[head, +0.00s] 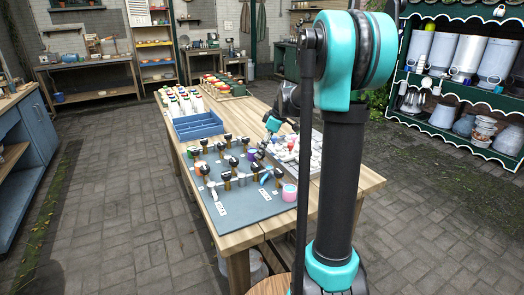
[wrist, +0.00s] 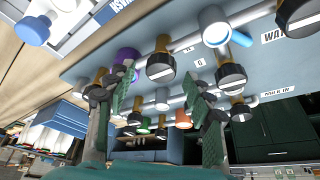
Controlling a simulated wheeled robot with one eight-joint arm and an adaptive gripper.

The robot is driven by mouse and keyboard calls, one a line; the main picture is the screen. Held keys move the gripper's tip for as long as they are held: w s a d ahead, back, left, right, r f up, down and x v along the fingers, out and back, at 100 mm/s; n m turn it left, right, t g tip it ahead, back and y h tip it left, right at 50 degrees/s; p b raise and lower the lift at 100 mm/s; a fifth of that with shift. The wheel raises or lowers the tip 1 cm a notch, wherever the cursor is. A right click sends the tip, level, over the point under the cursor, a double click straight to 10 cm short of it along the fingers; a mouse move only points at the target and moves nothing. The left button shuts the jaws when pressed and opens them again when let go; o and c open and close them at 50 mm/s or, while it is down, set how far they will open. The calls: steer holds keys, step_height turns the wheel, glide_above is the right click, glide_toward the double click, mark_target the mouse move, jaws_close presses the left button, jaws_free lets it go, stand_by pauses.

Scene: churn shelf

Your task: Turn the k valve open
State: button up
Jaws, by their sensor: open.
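Several valves with black knobs on brass stems stand on a blue-grey board (head: 262,207) on the wooden table. My gripper (head: 259,153) is at the board's back right part, among the knobs and partly hidden. In the wrist view my gripper (wrist: 157,82) is open, with one green-padded finger on each side. A black-knobbed valve (wrist: 160,66) shows between and just past the fingertips, with no clear contact. Another valve (wrist: 231,75) is to the right of the right finger. Small letter labels are on the board; one looks like G (wrist: 197,62). I cannot tell which valve is k.
Grey pipes link the valves. A purple cylinder (wrist: 129,58) is close to the left finger, and a white cylinder (wrist: 214,24) stands beyond the right one. A blue divided tray (head: 198,127) and a pale tray of parts (head: 304,150) flank the board.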

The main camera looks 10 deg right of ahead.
steer(key=v, duration=1.1)
steer(key=shift+f, duration=0.1)
